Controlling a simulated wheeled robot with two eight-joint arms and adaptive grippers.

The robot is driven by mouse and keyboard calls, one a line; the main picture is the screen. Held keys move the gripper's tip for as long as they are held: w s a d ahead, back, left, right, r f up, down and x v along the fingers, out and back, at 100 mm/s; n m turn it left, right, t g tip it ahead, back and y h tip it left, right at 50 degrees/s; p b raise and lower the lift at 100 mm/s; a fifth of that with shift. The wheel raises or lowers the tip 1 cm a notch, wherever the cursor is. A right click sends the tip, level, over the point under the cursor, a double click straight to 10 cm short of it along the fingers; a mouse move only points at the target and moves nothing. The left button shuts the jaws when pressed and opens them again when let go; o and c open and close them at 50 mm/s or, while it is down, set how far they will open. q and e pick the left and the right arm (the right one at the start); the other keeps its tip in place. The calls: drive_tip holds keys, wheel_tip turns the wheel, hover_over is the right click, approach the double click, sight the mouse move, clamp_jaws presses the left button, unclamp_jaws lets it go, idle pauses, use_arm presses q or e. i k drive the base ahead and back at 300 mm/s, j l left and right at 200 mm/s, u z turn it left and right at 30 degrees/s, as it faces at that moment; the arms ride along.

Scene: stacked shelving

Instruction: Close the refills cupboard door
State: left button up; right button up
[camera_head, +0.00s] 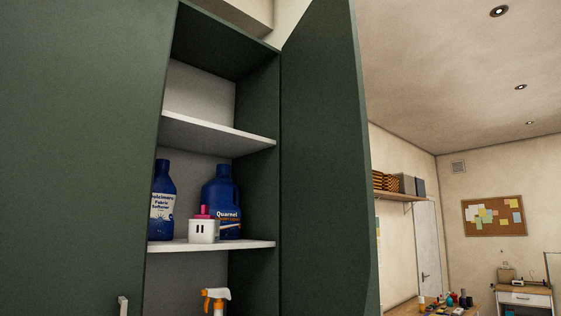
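A tall dark green cupboard stands close in front of me, with its right-hand door (325,165) swung wide open on the right side of the opening. A second green panel (75,150) fills the left of the view, with a small pale handle (123,305) at its lower edge. Inside are an upper white shelf (215,132) and a lower white shelf (250,245). The lower shelf holds a blue fabric softener bottle (162,205), a blue Quarnel jug (222,200) and a small white container with a pink top (203,229). Neither of my grippers shows.
An orange and white spray bottle (215,300) stands below the lower shelf, cut off by the frame. To the right, the room opens out, with a wall shelf of baskets (390,183), a cork board (495,216), a white door (428,245) and a table with small items (450,301).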

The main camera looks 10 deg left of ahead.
sight(330, 266)
drive_tip(key=i+l+u, duration=0.15)
drive_tip(key=u, duration=0.3)
drive_tip(key=i+l+u, duration=0.1)
drive_tip(key=l+u, duration=0.15)
drive_tip(key=u, duration=0.2)
drive_tip(key=i+l+u, duration=0.1)
drive_tip(key=l+u, duration=0.2)
drive_tip(key=u, duration=0.15)
drive_tip(key=l+u, duration=0.4)
drive_tip(key=l, duration=1.55)
drive_tip(key=k+l, duration=0.1)
drive_tip(key=l, duration=0.2)
